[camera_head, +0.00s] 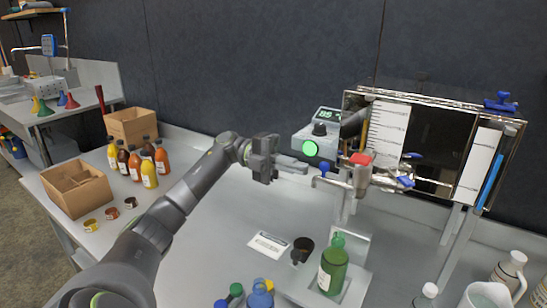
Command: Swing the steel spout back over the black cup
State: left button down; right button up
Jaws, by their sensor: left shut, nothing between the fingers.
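The steel spout (335,184) reaches left from the valve body with the red top (361,160). Its bent end is at the left, below a small blue handle (324,168). The black cup (303,247) stands on the bench, lower in the picture and slightly left of the spout's end. I cannot tell whether the end is right above the cup. My left gripper (304,168) is shut and empty, with its fingertips just left of and above the spout's end. Whether they touch it is unclear. My right gripper is out of view.
A green bottle (332,272) stands close right of the cup. The control box (318,137) with a lit green button is just behind my fingertips. A glass-fronted tank (427,150) stands right. Bottles (149,174) and cardboard boxes (82,197) are left.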

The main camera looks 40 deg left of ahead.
pick_arm(q)
jog(key=w+a+b, duration=0.1)
jog(key=w+a, duration=0.3)
jog(key=a, duration=0.4)
jog(key=shift+a+f+b, duration=0.2)
jog(key=shift+f+b, duration=0.2)
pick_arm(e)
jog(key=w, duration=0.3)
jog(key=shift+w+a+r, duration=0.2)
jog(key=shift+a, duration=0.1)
pick_arm(q)
jog(key=shift+w, duration=0.1)
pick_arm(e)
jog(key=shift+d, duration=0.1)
